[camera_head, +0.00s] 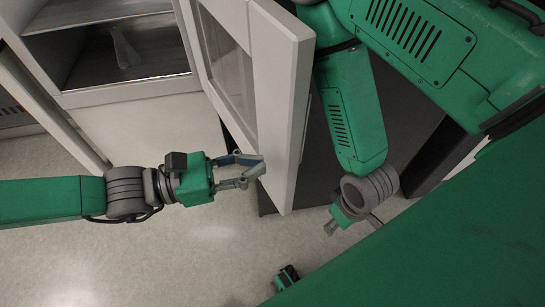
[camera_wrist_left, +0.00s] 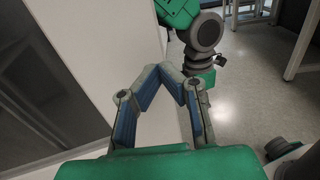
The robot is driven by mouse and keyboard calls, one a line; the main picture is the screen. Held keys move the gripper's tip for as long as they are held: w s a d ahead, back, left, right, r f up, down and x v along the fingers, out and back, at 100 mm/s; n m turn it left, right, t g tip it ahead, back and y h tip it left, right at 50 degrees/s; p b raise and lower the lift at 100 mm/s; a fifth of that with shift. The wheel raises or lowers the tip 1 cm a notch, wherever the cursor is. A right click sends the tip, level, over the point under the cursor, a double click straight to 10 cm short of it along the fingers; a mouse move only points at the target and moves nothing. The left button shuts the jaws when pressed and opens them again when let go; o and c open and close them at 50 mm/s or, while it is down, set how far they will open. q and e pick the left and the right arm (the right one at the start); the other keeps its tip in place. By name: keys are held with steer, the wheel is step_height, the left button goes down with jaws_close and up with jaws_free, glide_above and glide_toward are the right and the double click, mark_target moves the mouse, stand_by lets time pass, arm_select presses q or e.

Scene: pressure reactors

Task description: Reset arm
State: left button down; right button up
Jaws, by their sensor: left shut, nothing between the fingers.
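My left gripper (camera_head: 258,166) reaches in from the left in the head view. Its fingers are shut with nothing between them. The fingertips are close to the face of a white door (camera_head: 283,100); I cannot tell whether they touch it. In the left wrist view the same fingers (camera_wrist_left: 172,70) meet at their tips in front of a white panel (camera_wrist_left: 110,40). A green limb with a grey joint (camera_head: 370,190) hangs right of the door, probably my right arm. Small grey parts at its end (camera_head: 333,225) may be my right gripper; its jaws are unclear.
The white door with a window stands swung out from a cabinet. An open cabinet bay (camera_head: 130,80) with a clear glass-like object (camera_head: 125,47) is at upper left. The pale floor (camera_head: 190,255) below my left arm is clear.

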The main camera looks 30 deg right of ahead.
arm_select(q)
steer(key=v, duration=0.9)
steer(key=s+a+f+m+g+y, duration=0.1)
steer(key=s+a+f+m+y, duration=0.3)
steer(key=s+f, duration=0.4)
steer(key=s+a+f+m+y, duration=0.2)
steer(key=s+a+f+y, duration=0.35)
steer(key=f, duration=0.45)
steer(key=s+a+f+m+t+y, duration=0.1)
steer(key=a+f+m+y, duration=0.2)
steer(key=a, duration=0.3)
steer(key=s+a+f+m+t+y, duration=0.2)
steer(key=a+f+y, duration=0.1)
steer(key=a, duration=0.3)
steer(key=w+a+r+m+t+y, duration=0.1)
steer(key=w+a+m+t+y, duration=0.1)
steer(key=a, duration=0.9)
steer(key=w+m+t, duration=0.1)
steer(key=m, duration=0.1)
steer(key=shift+r+m, duration=0.3)
